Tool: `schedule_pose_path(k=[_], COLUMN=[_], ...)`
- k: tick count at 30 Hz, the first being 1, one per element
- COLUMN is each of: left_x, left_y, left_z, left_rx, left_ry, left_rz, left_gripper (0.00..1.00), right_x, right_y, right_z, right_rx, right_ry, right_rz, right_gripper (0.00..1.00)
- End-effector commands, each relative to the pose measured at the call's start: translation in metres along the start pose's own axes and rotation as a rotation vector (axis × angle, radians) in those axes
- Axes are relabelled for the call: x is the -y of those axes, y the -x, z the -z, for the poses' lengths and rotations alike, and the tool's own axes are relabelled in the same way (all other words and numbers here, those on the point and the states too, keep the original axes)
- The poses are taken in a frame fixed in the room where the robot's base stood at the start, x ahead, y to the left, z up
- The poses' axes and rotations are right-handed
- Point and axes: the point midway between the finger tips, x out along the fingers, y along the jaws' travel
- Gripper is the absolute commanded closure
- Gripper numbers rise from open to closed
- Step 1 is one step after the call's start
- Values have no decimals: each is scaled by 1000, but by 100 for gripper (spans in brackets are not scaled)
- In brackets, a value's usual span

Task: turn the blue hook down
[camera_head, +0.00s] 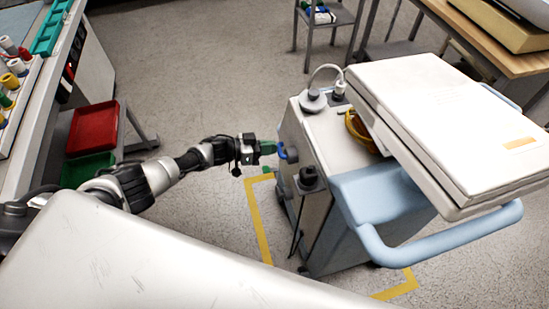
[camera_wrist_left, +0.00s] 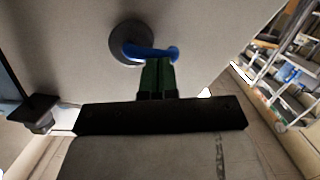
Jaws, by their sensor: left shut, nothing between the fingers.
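The blue hook (camera_head: 281,151) sits on the side of the white pump cart (camera_head: 318,135). In the left wrist view the blue hook (camera_wrist_left: 141,51) comes out of a round grey mount (camera_wrist_left: 117,42) and reaches sideways to the right, ending in a rounded tip. My left gripper (camera_head: 271,147) has green fingers and is shut with nothing between them. In the left wrist view its fingertips (camera_wrist_left: 158,61) are just below the hook's outer part, very near it. I cannot tell whether they touch. My right gripper is not in view.
A pale blue handle (camera_head: 440,243) wraps the cart's front, under a white top (camera_head: 440,115). A black knob (camera_head: 309,178) sticks out near the hook. A red bin (camera_head: 93,128) and green bin (camera_head: 88,170) stand left.

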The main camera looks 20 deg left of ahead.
Motion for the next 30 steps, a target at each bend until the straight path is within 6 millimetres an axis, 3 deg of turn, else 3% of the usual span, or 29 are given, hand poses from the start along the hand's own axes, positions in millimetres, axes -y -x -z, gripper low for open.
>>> schedule_pose_path(k=[17,30], left_x=[1,2], left_y=[-1,-2], left_z=[-2,-4], left_rx=[-1,0], left_ry=[67,119], left_rz=[-14,-25], left_gripper=[100,100], right_x=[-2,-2], right_y=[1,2], right_z=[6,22], right_rx=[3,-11], right_ry=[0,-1], right_rz=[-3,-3], right_gripper=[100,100])
